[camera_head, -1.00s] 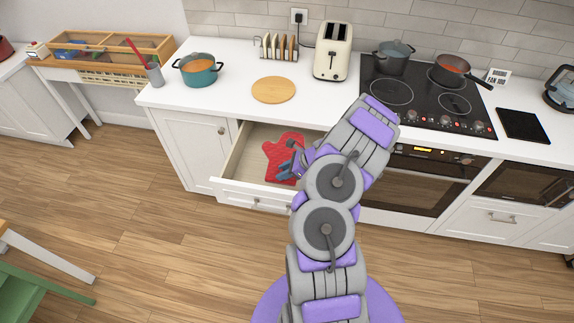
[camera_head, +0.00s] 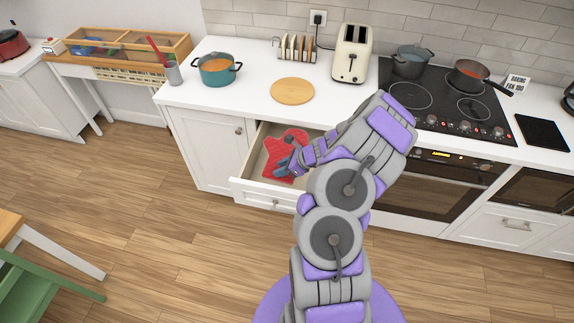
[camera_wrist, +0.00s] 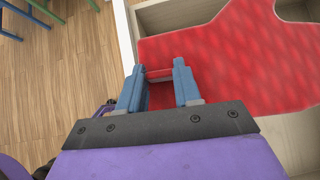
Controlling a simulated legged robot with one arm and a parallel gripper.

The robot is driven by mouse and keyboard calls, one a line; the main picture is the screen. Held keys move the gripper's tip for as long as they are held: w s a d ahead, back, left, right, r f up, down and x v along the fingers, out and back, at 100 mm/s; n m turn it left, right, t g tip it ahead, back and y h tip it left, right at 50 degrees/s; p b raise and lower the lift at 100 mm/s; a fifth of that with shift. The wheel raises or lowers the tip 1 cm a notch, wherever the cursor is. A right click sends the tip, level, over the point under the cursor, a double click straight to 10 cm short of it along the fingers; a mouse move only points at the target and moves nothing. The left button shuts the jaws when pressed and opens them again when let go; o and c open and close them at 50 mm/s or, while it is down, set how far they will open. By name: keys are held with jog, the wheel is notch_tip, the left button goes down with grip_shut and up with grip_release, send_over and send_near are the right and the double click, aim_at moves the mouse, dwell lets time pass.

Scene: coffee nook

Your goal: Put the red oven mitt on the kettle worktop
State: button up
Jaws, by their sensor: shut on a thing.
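The red oven mitt (camera_head: 283,146) is at the open drawer (camera_head: 258,193) under the worktop, partly covered by my gripper (camera_head: 288,166) in the head view. In the wrist view my gripper (camera_wrist: 159,72) has its blue fingers closed on the red mitt (camera_wrist: 240,62), with a fold of red between them. The mitt spreads over the drawer's edges there. I cannot tell how far it is lifted off the drawer floor. The white worktop (camera_head: 245,100) runs above the drawer. I cannot clearly identify a kettle; a dark appliance (camera_head: 569,103) is cut off at the right edge.
On the worktop stand a teal pot (camera_head: 217,70), a round wooden board (camera_head: 292,90), a toast rack (camera_head: 298,48) and a cream toaster (camera_head: 351,54). The hob (camera_head: 440,102) holds two pans. A black slab (camera_head: 541,133) lies right of it. The open drawer juts out below.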

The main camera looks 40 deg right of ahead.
jog(key=w+a+r+m+h, duration=0.2)
jog(key=w+a+r+m, duration=0.1)
jog(key=a+r, duration=0.9)
jog(key=w+a+r+m+t+h, duration=0.1)
jog(key=w+a+r+m+h, duration=0.2)
jog(key=a+r, duration=0.9)
jog(key=shift+w+a+r+m, duration=0.15)
jog(key=shift+a+m, duration=0.15)
jog(key=shift+a, duration=0.2)
jog(key=shift+a, duration=0.1)
